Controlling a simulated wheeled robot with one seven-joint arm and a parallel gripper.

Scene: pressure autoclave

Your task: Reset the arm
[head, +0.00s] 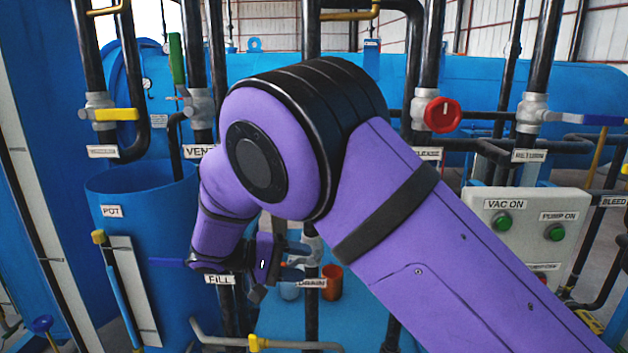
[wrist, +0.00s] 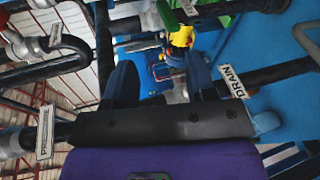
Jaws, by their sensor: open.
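My purple arm (head: 245,165) is bent across the middle of the head view, with its forearm hanging down toward the pipes. My gripper (head: 290,261) is low in the centre, beside a grey valve body (head: 313,248) and above the DRAIN label (head: 311,283). In the wrist view my gripper (wrist: 161,82) shows two dark fingers spread apart. I see nothing held between them. The DRAIN label (wrist: 233,81) is just right of the fingers. Whether a finger touches the valve or pipe cannot be told.
The FILL label (head: 219,280) and a blue POT vessel (head: 140,215) stand left. A red-knobbed valve (head: 442,115) and a control box (head: 528,230) are right. Vertical pipes crowd around my arm. An orange cup (head: 332,282) is behind the pipes. A yellow fitting (wrist: 181,37) lies beyond the fingers.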

